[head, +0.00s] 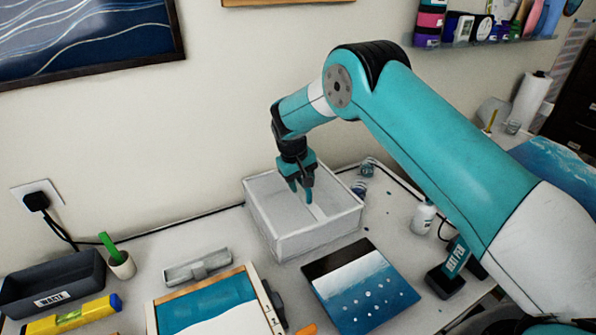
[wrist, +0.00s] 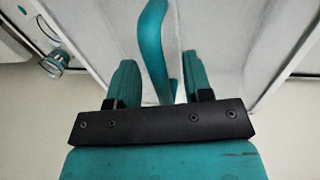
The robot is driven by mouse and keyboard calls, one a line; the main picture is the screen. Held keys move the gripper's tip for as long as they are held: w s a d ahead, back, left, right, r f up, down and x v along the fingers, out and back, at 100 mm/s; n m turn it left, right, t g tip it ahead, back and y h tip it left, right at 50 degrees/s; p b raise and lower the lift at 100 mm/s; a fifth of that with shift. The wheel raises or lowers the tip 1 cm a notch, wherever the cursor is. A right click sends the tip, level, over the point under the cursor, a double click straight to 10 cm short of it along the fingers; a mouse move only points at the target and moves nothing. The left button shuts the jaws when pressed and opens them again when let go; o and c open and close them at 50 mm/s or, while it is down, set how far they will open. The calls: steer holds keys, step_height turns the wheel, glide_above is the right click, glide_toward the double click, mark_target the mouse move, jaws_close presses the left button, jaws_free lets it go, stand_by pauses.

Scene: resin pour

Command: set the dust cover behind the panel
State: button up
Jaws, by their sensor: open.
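The dust cover (head: 322,236) is a pale, see-through box standing near the wall, on the far side of a blue-and-white painted panel (head: 362,287). It looks upright and apart from that panel. My gripper (head: 301,187) points down over the middle of the cover with its jaws open. In the wrist view, a curved teal handle (wrist: 152,42) passes between the two open fingers (wrist: 160,80), with a gap on either side. The cover's pale top (wrist: 225,35) fills much of that view. I cannot tell whether the fingers touch the handle.
A wood-framed tray (head: 250,277) with blue and white resin is at the front left, with a grey tool (head: 197,266) behind it. A waste bin (head: 52,287) and a yellow level (head: 75,316) are far left. Glass jars (head: 366,168) and a white bottle (head: 423,217) stand right of the cover.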

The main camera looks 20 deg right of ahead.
steer(key=a+r+b, duration=0.3)
steer(key=r, duration=1.4)
steer(key=s+r+n+y+b, duration=0.2)
steer(key=s+r+n+b, duration=0.15)
steer(key=s, duration=0.95)
steer(key=s+a+f+y, duration=0.1)
steer(key=s+y, duration=0.1)
steer(key=s, duration=1.1)
steer(key=s+f+n+y+b, duration=0.1)
steer(key=s+y, duration=0.1)
steer(key=s, duration=1.2)
steer(key=shift+a+f, duration=0.3)
steer(key=shift+a, duration=0.1)
steer(key=shift+d, duration=0.1)
